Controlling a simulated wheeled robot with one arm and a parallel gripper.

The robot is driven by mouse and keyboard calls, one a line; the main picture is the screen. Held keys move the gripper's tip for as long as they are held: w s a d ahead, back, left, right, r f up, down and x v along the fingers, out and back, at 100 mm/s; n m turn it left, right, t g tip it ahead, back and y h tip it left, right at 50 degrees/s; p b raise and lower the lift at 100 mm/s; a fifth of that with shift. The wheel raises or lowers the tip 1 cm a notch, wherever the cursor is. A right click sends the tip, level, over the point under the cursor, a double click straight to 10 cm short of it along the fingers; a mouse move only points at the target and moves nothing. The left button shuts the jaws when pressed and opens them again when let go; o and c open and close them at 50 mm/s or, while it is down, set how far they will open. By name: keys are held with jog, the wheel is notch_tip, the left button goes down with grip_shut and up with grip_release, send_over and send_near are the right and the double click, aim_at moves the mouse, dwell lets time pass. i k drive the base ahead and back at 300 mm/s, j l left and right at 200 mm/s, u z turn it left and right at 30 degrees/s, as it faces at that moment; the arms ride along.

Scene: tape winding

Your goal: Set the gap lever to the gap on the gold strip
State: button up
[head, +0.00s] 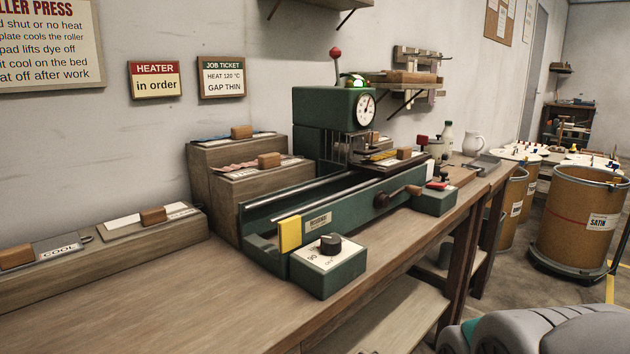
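The green roller press (325,205) stands on the wooden bench. An upright lever with a red ball knob (336,53) rises from the top of its head. I cannot tell for sure that this is the gap lever, and I cannot read any gap marks beside it. A thin yellow-gold strip (379,155) shows on the bed near the press head, too small to read. A job ticket (222,77) on the wall says "HEAT 120 °C, GAP THIN". My gripper is not in view; only grey parts of my arm show at the bottom right.
A round dial (365,110) and a lit green lamp sit on the press head. A control box with a black knob (331,244) and a crank (398,196) are on the near side. Stepped wooden stands (230,185) are at left. The front bench top is clear.

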aim_at(336, 52)
jog(key=i+l, duration=0.15)
jog(key=l, duration=0.15)
jog(key=i+l+u, duration=0.1)
jog(key=l, duration=0.2)
jog(key=i+l, duration=0.2)
jog(key=i+l+u, duration=0.1)
jog(key=l, duration=0.3)
